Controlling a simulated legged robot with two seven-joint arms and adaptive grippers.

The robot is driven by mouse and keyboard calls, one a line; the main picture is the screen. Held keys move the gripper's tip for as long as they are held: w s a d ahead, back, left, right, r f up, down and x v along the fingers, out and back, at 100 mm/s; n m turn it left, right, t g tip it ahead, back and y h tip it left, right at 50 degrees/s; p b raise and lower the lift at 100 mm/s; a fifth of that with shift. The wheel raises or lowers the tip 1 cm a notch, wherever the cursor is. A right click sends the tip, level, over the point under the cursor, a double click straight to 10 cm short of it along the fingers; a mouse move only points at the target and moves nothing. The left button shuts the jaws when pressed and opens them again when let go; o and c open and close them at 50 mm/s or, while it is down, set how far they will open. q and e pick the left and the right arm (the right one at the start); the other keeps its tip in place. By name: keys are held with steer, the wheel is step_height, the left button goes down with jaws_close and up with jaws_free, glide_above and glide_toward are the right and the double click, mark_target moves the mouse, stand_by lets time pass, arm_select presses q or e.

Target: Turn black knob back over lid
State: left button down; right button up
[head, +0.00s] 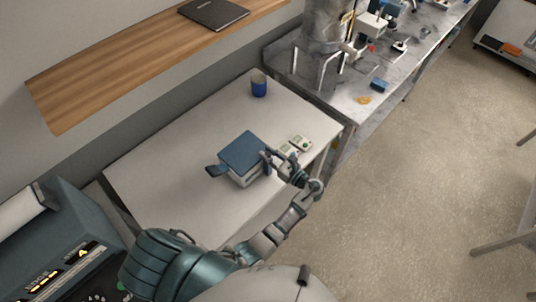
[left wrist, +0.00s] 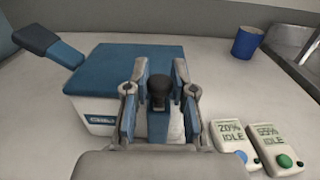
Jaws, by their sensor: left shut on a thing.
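The device with a blue lid (head: 243,148) and white body stands on the white table; the lid (left wrist: 115,60) also shows in the left wrist view and looks closed. The black knob (left wrist: 158,88) sits on a blue strip at the near side of the device, in front of the lid. My left gripper (head: 268,158) is at the device's right side in the head view. In the left wrist view its two fingers stand on either side of the knob and are shut on it. The fingers hide part of the device's front. My right gripper is not in view.
Two small meters with green displays (head: 299,143) lie close to the gripper. A blue cup (head: 259,86) stands farther back. The table's left part is clear.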

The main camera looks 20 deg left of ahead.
mark_target(269, 153)
arm_select(q)
steer(key=n+g+b, duration=0.1)
steer(key=n+g, duration=0.1)
steer(key=g, duration=0.1)
steer(key=n+g, duration=0.1)
steer(key=g, duration=0.2)
steer(key=shift+n+y+b, duration=0.35)
steer(key=shift+n+y, duration=0.05)
steer(key=shift+g, duration=0.3)
steer(key=shift+r+n, duration=0.1)
steer(key=shift+n, duration=0.2)
steer(key=c, duration=1.1)
jaws_free()
steer(key=shift+o, duration=0.4)
steer(key=shift+w+d, duration=0.1)
step_height(269, 153, up, 10)
steer(key=shift+d+f, duration=0.1)
